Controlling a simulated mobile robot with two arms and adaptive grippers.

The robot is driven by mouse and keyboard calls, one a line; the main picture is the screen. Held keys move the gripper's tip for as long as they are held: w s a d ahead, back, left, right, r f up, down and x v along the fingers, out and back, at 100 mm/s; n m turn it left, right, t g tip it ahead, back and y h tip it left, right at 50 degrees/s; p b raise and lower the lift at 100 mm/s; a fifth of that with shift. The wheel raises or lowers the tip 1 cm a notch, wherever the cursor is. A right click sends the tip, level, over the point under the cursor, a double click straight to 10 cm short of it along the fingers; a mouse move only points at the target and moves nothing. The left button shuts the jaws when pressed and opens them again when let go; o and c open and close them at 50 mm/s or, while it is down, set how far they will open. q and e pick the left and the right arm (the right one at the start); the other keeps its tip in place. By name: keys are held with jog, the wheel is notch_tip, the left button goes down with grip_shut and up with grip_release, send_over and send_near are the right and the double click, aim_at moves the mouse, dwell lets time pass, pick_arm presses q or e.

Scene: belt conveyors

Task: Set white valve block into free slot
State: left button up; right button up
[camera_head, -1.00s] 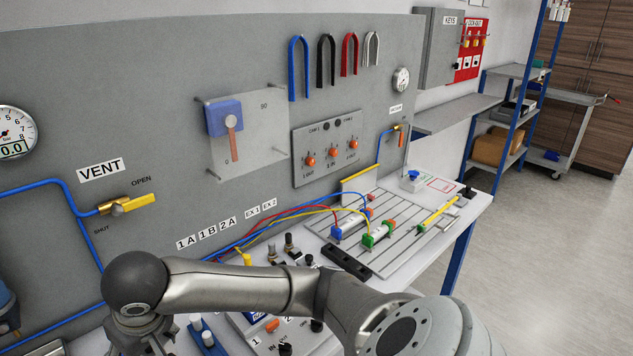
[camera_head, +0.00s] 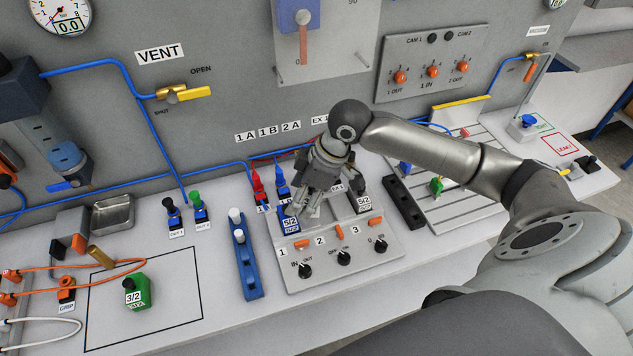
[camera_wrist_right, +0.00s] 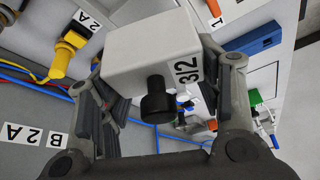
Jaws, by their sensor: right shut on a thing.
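My right gripper (camera_head: 312,205) is above the grey valve base (camera_head: 335,272), over its middle position marked 2. It is shut on the white valve block (camera_wrist_right: 140,48), labelled 3/2 with a black knob, in the right wrist view. In the head view the gripper largely hides this block and the spot below it; I cannot tell whether the block touches the base. A blue 5/2 block (camera_head: 290,225) stands at position 1, left of the gripper. Another 5/2 block (camera_head: 362,202) stands at position 3, right of it. My left gripper is not in view.
A green 3/2 block (camera_head: 138,292) sits within a black outline on the table. A black slotted bar (camera_head: 403,203) lies to the right. Colored hose plugs (camera_head: 257,187) stand behind the base.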

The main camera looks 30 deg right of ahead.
jog(key=shift+s+d+n+g+p, duration=0.1)
jog(key=shift+d+n+g+p, duration=0.35)
jog(key=shift+d+n, duration=0.65)
jog(key=shift+d+n+y, duration=0.3)
jog(key=shift+d, duration=0.05)
jog(key=shift+d+n+p, duration=0.3)
jog(key=shift+n+p, duration=0.05)
jog(key=shift+n, duration=0.05)
jog(key=shift+f+g+b, duration=0.25)
jog(key=shift+f+b, duration=0.3)
jog(key=shift+f, duration=0.05)
notch_tip(320, 180, down, 4)
jog(key=b, duration=0.4)
jog(key=shift+r, duration=0.25)
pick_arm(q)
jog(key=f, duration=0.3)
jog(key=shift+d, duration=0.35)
pick_arm(e)
jog(key=shift+d, duration=0.1)
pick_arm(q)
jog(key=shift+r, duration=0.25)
pick_arm(e)
jog(key=shift+r, duration=0.1)
jog(key=shift+p, duration=0.4)
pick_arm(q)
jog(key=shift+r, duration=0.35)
